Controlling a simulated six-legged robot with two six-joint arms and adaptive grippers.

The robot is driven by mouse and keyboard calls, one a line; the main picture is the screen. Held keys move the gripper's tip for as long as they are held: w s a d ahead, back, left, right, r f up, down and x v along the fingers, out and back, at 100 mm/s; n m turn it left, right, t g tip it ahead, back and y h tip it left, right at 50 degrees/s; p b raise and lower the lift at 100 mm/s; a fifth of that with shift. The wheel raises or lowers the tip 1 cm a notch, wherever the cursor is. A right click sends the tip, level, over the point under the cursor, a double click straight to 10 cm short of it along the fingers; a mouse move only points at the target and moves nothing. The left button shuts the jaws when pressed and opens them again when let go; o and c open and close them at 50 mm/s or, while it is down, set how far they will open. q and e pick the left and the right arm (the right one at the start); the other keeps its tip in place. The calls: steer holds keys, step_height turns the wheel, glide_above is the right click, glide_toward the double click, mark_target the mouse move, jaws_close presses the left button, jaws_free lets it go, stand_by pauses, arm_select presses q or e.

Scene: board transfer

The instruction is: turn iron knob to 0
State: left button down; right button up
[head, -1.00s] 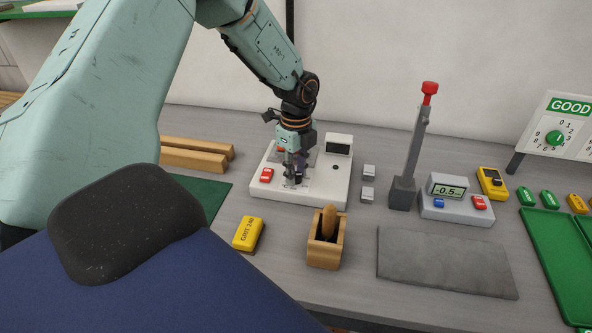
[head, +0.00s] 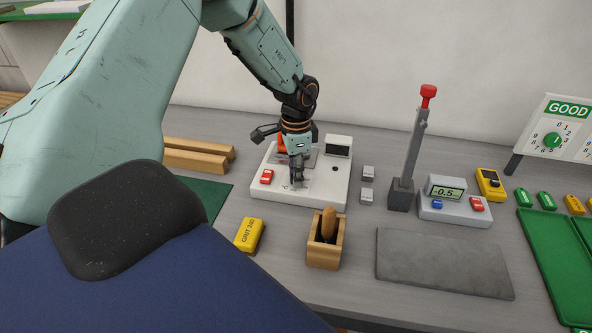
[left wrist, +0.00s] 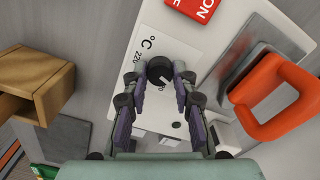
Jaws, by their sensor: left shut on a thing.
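The iron's white base unit (head: 325,188) stands on the bench and also shows in the left wrist view (left wrist: 228,22). My left gripper (head: 297,183) points down over its front part. In the left wrist view, my left gripper (left wrist: 168,78) is shut on the black iron knob (left wrist: 158,70), one finger on each side. The knob has a white pointer line. A "°C" mark and "220" are printed beside it; the rest of the scale is mostly hidden. In the head view the fingers hide the knob. My right gripper is not in view.
The iron's orange handle (left wrist: 262,97) and metal plate (left wrist: 247,68) are close beside the fingers. A red "ON" switch (head: 267,176) is on the base. A wooden holder (head: 325,252), yellow grit block (head: 249,235) and red-topped post (head: 409,150) stand around it.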

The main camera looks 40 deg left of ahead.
arm_select(q)
steer(key=shift+n+p, duration=0.3)
steer(key=shift+n, duration=1.5)
steer(key=c, duration=1.1)
jaws_free()
steer(key=shift+o, duration=0.2)
steer(key=shift+r, duration=0.1)
step_height(320, 180, up, 12)
